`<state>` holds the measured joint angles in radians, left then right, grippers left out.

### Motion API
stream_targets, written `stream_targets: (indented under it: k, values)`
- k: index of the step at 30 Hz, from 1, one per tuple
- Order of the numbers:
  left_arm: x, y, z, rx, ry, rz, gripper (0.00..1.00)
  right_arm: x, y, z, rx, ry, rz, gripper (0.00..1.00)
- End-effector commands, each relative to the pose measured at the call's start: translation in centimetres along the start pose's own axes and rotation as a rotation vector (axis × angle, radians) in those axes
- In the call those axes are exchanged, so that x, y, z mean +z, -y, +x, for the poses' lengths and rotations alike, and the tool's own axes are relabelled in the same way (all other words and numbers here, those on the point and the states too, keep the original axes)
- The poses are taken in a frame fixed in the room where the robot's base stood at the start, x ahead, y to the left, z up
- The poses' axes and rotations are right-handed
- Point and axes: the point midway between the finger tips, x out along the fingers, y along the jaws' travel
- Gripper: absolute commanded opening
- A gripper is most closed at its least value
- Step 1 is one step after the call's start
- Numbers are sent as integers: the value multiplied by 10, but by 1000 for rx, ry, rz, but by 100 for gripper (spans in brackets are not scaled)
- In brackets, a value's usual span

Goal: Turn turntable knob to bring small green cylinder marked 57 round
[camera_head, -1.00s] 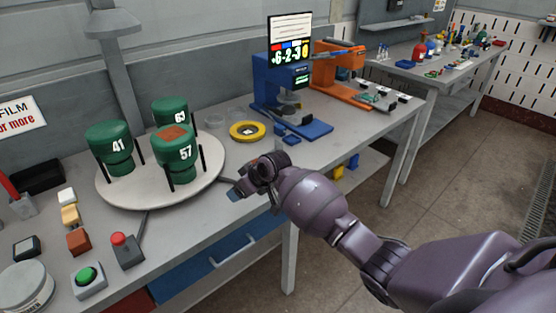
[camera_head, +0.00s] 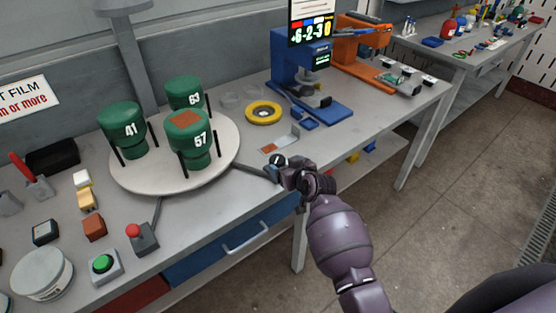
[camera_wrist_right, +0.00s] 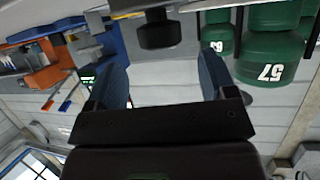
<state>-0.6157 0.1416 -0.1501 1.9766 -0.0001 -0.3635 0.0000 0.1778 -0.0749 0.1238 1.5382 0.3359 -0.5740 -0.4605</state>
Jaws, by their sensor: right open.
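A round pale turntable (camera_head: 215,172) on the grey bench carries three dark green cylinders. The cylinder marked 57 (camera_head: 187,140) has a brown patch on top and stands at the front right. Cylinder 41 (camera_head: 122,130) stands at the left, and cylinder 63 (camera_head: 184,93) at the back. My right gripper (camera_head: 268,170) is at the bench's front edge, right of the turntable. In the right wrist view its blue fingers (camera_wrist_right: 163,78) are apart and empty. A dark knob (camera_wrist_right: 158,30) shows ahead, roughly between them; contact is not visible. My left gripper is out of view.
Blue (camera_head: 310,90) and orange (camera_head: 360,60) machines stand farther back right.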

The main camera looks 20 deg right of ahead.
Motion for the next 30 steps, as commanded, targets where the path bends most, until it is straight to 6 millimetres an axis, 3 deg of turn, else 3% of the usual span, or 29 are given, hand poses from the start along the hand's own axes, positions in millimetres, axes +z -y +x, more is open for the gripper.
stream_targets:
  k: [6,13,28,30]
  values:
    - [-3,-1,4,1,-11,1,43,0,1,32,-1,1,0,77]
    - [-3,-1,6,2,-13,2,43,0,1,56,-2,1,0,77]
    - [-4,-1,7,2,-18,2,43,0,0,65,-1,1,0,77]
    - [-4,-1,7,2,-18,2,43,0,0,65,-1,1,0,67]
